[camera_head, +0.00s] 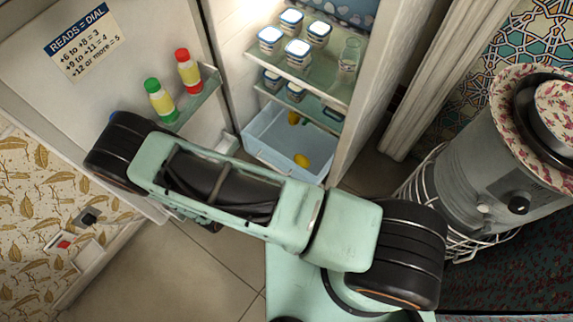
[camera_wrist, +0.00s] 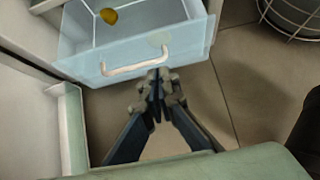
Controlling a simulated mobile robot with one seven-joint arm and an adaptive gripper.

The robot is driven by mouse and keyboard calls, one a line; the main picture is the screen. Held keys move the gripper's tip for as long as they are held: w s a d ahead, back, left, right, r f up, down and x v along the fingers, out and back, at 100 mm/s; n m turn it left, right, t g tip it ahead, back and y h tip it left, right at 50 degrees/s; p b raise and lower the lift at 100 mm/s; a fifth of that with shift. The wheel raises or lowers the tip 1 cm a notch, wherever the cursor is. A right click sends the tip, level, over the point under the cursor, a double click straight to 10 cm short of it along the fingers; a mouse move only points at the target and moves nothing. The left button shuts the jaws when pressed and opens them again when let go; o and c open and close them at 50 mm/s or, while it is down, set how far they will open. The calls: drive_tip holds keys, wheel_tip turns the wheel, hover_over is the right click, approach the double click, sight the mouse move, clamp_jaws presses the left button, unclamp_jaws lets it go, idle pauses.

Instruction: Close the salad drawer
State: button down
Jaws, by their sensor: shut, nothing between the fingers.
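The salad drawer (camera_head: 268,140) is a clear bluish bin at the bottom of the open fridge in the head view, pulled out part way. Yellow items (camera_head: 301,160) lie in it. In the wrist view, the drawer front (camera_wrist: 185,48) faces me with a pale curved handle (camera_wrist: 133,64) across it and a yellow item (camera_wrist: 109,16) inside. My gripper (camera_wrist: 158,76) is shut and empty, its tips just below and right of the handle, close to the drawer front. I cannot tell whether they touch it. In the head view my arm hides the gripper.
The fridge door (camera_head: 110,80) stands open at the left, with two bottles (camera_head: 160,101) on its shelf. Glass shelves above the drawer hold several jars (camera_head: 298,52). A large metal samovar (camera_head: 488,170) stands at the right. The tiled floor (camera_head: 185,265) is clear at lower left.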

sight(290, 164)
drive_tip(key=b+x, duration=0.1)
drive_tip(key=x, duration=0.3)
drive_tip(key=r+b+x, duration=0.1)
drive_tip(key=x, duration=0.3)
drive_tip(key=w+b+x, duration=0.1)
drive_tip(key=x, duration=0.3)
drive_tip(key=shift+w+d+r+b, duration=0.1)
drive_tip(key=shift+d+r+b, duration=0.05)
drive_tip(key=shift+d+b, duration=0.25)
drive_tip(key=shift+w+d+r, duration=0.1)
drive_tip(key=shift+w+d, duration=0.15)
drive_tip(key=shift+w, duration=0.15)
drive_tip(key=shift+w+d, duration=0.15)
drive_tip(key=shift+w, duration=0.05)
drive_tip(key=w+d+p, duration=0.1)
drive_tip(key=w+d, duration=0.9)
drive_tip(key=w, duration=0.3)
drive_tip(key=shift+d, duration=0.1)
